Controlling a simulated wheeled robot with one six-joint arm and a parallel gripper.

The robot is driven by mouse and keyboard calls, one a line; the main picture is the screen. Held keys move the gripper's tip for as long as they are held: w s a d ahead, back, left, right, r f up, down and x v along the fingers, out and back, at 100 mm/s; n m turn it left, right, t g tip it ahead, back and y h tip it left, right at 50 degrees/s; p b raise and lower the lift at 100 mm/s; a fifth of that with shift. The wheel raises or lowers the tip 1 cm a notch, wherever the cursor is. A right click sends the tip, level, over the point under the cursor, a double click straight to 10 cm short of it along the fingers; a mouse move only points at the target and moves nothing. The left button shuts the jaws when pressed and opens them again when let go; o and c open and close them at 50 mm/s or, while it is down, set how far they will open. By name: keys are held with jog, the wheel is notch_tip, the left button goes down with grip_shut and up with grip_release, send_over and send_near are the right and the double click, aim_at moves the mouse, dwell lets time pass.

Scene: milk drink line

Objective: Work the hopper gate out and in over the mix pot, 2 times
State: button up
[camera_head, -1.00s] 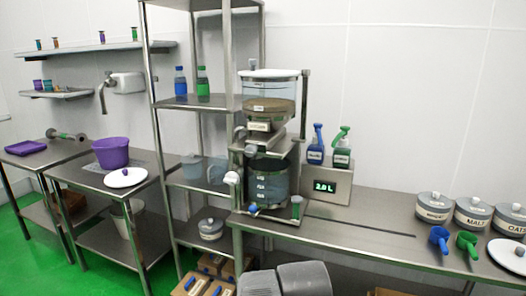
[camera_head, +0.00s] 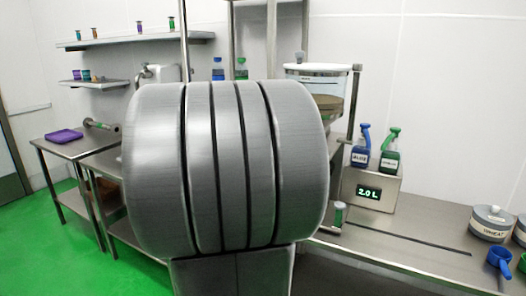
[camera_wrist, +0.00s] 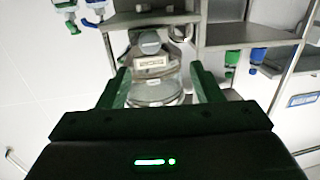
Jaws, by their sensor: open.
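The hopper (camera_head: 334,82), a clear vessel with a white lid and brown contents, shows at centre right in the head view. My grey arm covers its lower left part, and the gate and mix pot are hidden there. I cannot tell whether that fitting belongs to the gate. My gripper (camera_wrist: 160,70) is open, its green fingers on either side of the hopper in the picture, with nothing held.
A display box (camera_head: 371,188) reading 2.0 L stands on the steel bench (camera_head: 400,233). A wheat canister (camera_head: 490,224) and scoops are at the right. Green floor is open at left.

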jog(key=w+d+h, duration=0.1)
jog(key=w+d, duration=0.3)
jog(key=w, duration=0.2)
jog(key=w+d+m+h+p, duration=0.1)
jog(key=w+d, duration=0.3)
jog(key=w, duration=0.2)
jog(key=shift+w+r+m+g, duration=0.15)
jog(key=shift+r+m+g, duration=0.15)
jog(key=shift+r+g, duration=0.1)
jog(key=shift+a, duration=0.1)
grip_shut()
jog(key=p+v, duration=0.1)
jog(key=v, duration=0.6)
jog(key=shift+c, duration=1.8)
grip_release()
jog(key=shift+f, duration=0.2)
jog(key=o, duration=0.4)
jog(key=shift+s+a+r, duration=0.15)
jog(key=shift+s, duration=0.05)
jog(key=shift+c, duration=0.2)
